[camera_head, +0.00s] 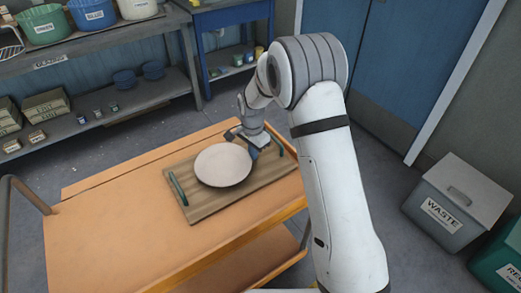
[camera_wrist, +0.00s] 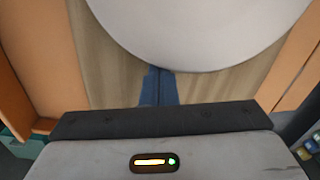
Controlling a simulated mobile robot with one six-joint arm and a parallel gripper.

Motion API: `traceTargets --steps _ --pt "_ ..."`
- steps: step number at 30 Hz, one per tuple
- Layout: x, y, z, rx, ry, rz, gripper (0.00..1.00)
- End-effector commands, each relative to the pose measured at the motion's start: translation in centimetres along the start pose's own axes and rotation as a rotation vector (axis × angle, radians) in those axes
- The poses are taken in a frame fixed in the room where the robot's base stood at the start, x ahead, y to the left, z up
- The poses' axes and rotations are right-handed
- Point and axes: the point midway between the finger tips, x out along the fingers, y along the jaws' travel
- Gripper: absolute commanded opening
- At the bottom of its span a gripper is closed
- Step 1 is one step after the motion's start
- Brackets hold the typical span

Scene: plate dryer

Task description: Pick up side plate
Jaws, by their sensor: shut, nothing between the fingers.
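The side plate (camera_head: 222,165) is pale and round and lies on a wooden board (camera_head: 205,207) with green handles. My gripper (camera_head: 254,153) is at the plate's right rim, low over the board. In the wrist view, the plate (camera_wrist: 205,25) fills the top, and the two blue fingers (camera_wrist: 159,78) are together with nothing between them. The fingertips meet the plate's near rim in this view, and their very ends seem hidden by it. I cannot tell whether they touch the plate or sit beneath its edge.
The board rests on an orange cart (camera_head: 110,225) with clear surface on its left side. A metal rail (camera_head: 28,194) is at its left end. Shelves with tubs (camera_head: 43,25) stand behind, and a grey waste bin (camera_head: 458,205) stands at right.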

Motion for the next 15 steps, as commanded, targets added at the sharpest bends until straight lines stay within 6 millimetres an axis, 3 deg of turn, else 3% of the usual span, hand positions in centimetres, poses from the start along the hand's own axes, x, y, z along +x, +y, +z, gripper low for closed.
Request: traceTargets --steps 3,5,15 --pt "0.1 -0.1 2.4 -0.005 0.000 -0.001 0.00" --pt "0.1 0.0 3.0 -0.004 0.000 0.000 0.00" --pt "0.0 0.0 3.1 -0.001 -0.001 0.001 0.00"
